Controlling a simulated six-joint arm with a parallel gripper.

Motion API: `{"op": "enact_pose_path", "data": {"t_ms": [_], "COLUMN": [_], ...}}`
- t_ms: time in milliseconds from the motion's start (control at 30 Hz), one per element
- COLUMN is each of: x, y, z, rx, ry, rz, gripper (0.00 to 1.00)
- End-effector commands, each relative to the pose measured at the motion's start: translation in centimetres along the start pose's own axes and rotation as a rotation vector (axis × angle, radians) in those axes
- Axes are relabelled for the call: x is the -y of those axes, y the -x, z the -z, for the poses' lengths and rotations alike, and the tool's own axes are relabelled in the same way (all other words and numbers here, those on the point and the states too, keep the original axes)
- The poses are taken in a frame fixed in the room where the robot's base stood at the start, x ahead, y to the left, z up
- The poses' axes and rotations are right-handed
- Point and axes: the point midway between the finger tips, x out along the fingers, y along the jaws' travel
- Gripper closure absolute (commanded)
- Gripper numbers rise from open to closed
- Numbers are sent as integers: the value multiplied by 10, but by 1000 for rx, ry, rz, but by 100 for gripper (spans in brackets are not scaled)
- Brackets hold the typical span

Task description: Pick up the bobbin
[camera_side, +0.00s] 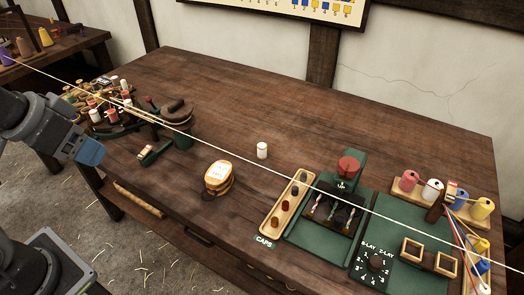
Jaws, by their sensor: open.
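A small white bobbin (262,150) stands upright by itself near the middle of the brown wooden table. Nothing touches it. My gripper (90,152) is at the far left, a blue-tipped end beside the table's left front edge, well apart from the white bobbin. It appears empty; its fingers are small and hard to make out. Several more bobbins, white, red and other colours, sit on a round rack (112,112) at the table's left end.
A wooden stack with a white label (218,177) stands left of a caps tray (287,205). A green machine (335,220) with a red knob and coloured spools (432,190) fill the right. A taut rope (225,138) crosses above the table. The back middle is clear.

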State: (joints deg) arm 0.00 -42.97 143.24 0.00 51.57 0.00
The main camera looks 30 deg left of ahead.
Motion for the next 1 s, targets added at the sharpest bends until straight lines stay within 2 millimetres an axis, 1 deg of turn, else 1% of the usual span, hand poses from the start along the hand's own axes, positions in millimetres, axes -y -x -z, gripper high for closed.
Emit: {"op": "enact_pose_path", "data": {"t_ms": [233,333,367,467,500,567,600,667,700,767,800,867,900,967,1000], "x": [0,-1,-1,-3,-5,-8,-10,-14,-18,-23,-27,-34,-39,-46,-52], "y": [0,-1,-2,-7,-11,-20,-26,-38,-47,-62,-74,-92,-106,-127,-143], "z": [2,13,19,48,62,84,98,118,131,150,162,179,189,203,211], "rx": [1,9,12,28,35,43,48,56,62,69,72,77,80,86,90], "ry": [1,10,15,41,53,73,86,106,119,137,149,168,180,197,208], "rz": [1,4,6,15,20,28,34,42,49,57,63,72,78,87,94], "gripper": [37,37,37,37,37,37,37,37,37,37,37,37,37,37,37]}}
